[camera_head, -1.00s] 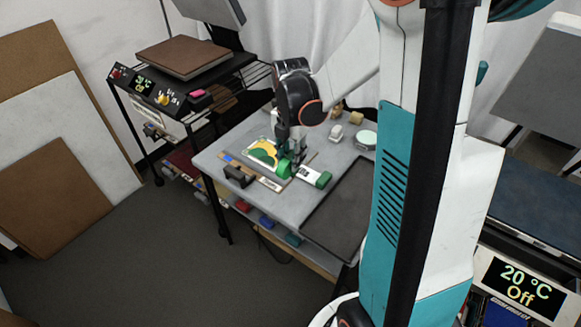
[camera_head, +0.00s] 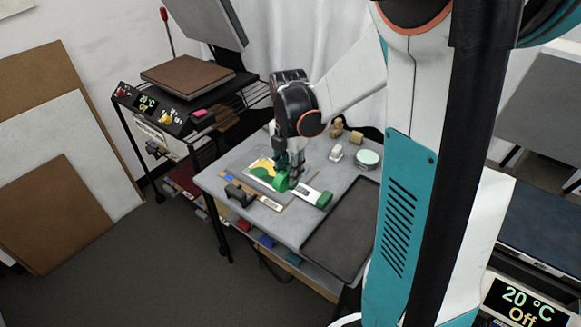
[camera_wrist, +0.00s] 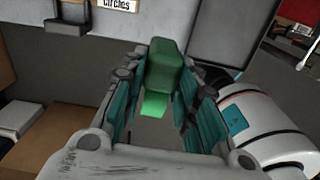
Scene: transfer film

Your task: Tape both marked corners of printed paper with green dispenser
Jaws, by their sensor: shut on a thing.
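The printed paper (camera_head: 258,171), with a yellow and green print, lies on the grey table, partly covered by my gripper and the dispenser. My gripper (camera_head: 291,172) is over its right side, pointing down. It is shut on the green dispenser (camera_head: 281,182), which also shows between the teal fingers in the wrist view (camera_wrist: 165,68). Whether the dispenser touches the paper cannot be told. The corner marks and any tape are too small to make out.
A black-handled object (camera_head: 239,194) stands at the table's front left, by a long strip (camera_head: 267,203). A dark tray (camera_head: 340,233) fills the right side. A white block (camera_head: 336,153) and round tin (camera_head: 367,159) stand behind.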

